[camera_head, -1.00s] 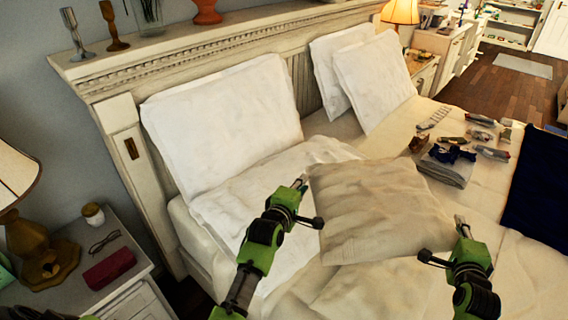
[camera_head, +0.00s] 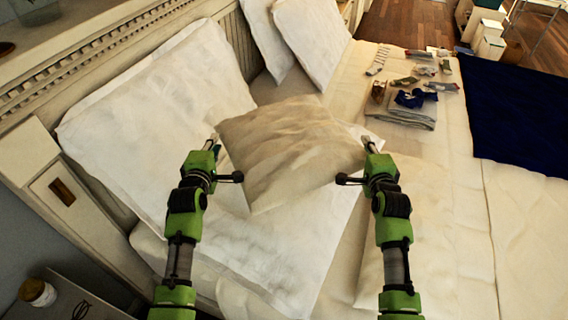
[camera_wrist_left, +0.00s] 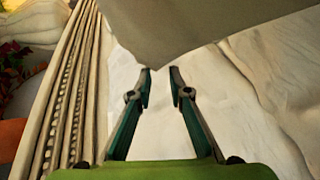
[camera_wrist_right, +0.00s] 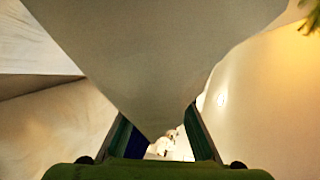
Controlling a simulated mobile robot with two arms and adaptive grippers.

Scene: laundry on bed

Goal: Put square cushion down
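The square cushion (camera_head: 290,150) is beige and wrinkled. In the head view it hangs between my two grippers, above the flat white pillow (camera_head: 270,265) at the head of the bed. Whether its underside touches the pillow is unclear. My left gripper (camera_head: 213,143) is at its left corner; in the left wrist view a cushion corner (camera_wrist_left: 180,25) lies between the fingertips. My right gripper (camera_head: 370,146) is at its right corner; in the right wrist view the cushion (camera_wrist_right: 155,60) reaches down between the fingers and hides their tips.
A white pillow (camera_head: 160,110) leans on the headboard (camera_head: 90,70), with two more upright pillows (camera_head: 312,40) beyond. Folded clothes (camera_head: 405,115) and several small items lie on the bed to the right. A dark blue blanket (camera_head: 515,110) covers the far right side.

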